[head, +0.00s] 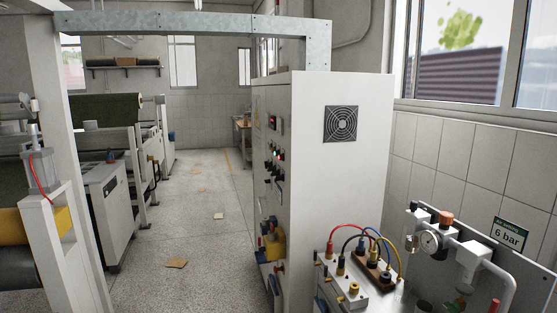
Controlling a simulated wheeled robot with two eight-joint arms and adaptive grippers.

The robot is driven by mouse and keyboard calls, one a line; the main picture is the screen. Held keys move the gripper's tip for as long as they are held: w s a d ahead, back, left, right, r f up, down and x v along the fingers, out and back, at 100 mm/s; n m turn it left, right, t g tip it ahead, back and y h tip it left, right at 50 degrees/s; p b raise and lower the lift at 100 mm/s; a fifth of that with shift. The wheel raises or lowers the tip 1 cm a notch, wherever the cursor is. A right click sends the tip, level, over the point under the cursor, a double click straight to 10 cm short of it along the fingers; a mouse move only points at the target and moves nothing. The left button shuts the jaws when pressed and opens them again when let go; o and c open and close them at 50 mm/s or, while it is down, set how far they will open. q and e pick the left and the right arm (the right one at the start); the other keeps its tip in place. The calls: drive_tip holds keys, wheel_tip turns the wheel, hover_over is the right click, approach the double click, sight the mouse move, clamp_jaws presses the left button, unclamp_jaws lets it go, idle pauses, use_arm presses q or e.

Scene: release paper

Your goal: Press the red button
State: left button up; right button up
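A tall white control cabinet (340,190) stands in the middle of the head view. Its left face, seen at a steep angle, carries several small knobs, lights and switches. A small red spot (282,157) shows among them, near a green light (276,149); I cannot tell whether it is a button or a lamp. Another small red part (495,306) shows at the bottom right edge, mostly cut off. Neither of my grippers is in view, and nothing is seen touching the cabinet.
A unit with coloured hoses (367,237) and a pressure gauge (429,241) with a "6 bar" sign (509,235) stand at the front right. Roller machines (108,195) line the left. The speckled floor (200,230) between them is mostly clear, with a few scraps (176,263).

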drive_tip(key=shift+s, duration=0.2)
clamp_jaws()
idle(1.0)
